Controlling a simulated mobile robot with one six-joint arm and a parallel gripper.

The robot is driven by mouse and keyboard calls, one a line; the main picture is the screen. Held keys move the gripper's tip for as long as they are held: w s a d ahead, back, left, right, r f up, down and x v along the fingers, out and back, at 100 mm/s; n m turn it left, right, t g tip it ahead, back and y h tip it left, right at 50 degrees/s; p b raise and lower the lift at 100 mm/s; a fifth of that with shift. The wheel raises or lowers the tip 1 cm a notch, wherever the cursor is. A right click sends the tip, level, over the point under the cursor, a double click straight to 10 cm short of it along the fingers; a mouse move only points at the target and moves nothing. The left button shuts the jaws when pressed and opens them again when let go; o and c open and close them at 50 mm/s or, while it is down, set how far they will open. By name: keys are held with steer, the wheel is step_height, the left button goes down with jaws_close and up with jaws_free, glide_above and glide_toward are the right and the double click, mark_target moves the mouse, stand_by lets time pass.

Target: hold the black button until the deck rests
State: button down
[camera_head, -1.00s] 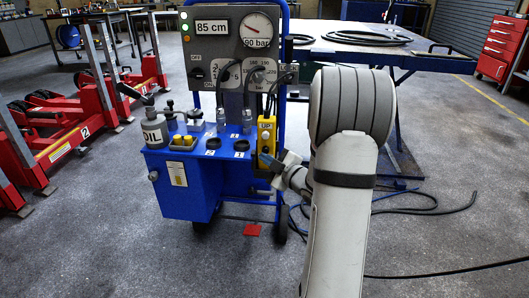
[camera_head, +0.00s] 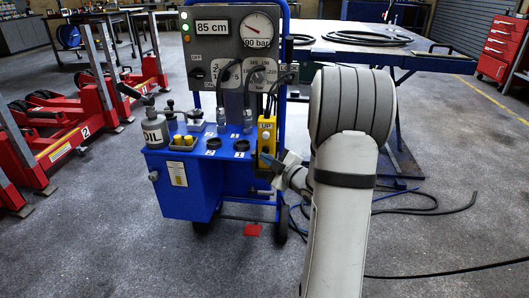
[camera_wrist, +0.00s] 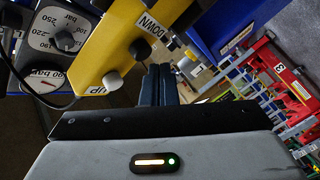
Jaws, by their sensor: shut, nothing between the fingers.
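The yellow pendant (camera_head: 266,134) hangs at the right side of the blue cart. In the wrist view the pendant (camera_wrist: 125,42) shows a grey button (camera_wrist: 113,80) by the UP label and a black button (camera_wrist: 142,49) by the DOWN label. My gripper (camera_head: 266,160) is shut and empty at the pendant's lower end. In the wrist view its dark fingertips (camera_wrist: 159,72) are close to the black button; I cannot tell whether they touch it. The blue-edged deck (camera_head: 355,48) is raised at the back right. The display (camera_head: 212,26) reads 85 cm.
The blue cart (camera_head: 182,196) carries an oil can (camera_head: 154,131) and a gauge (camera_head: 258,30) marked 90 bar. Red jacks (camera_head: 62,140) stand at left, a red cabinet (camera_head: 499,45) at far right. Hoses (camera_head: 430,205) lie on the floor at right.

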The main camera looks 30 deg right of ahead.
stand_by(0.7)
steer(key=shift+w+d, duration=0.25)
steer(key=shift+w, duration=0.05)
steer(key=shift+w+d+b, duration=0.3)
steer(key=shift+w, duration=0.15)
stand_by(0.7)
stand_by(2.2)
steer(key=shift+s+a+b, duration=0.35)
steer(key=shift+s+a, duration=0.2)
steer(key=shift+s, duration=0.25)
steer(key=shift+s+a+b, duration=0.3)
steer(key=shift+s+a, duration=0.4)
steer(key=shift+s, duration=0.35)
steer(key=shift+s+a+b, duration=0.3)
steer(key=shift+s+a, duration=0.4)
steer(key=shift+s, duration=0.35)
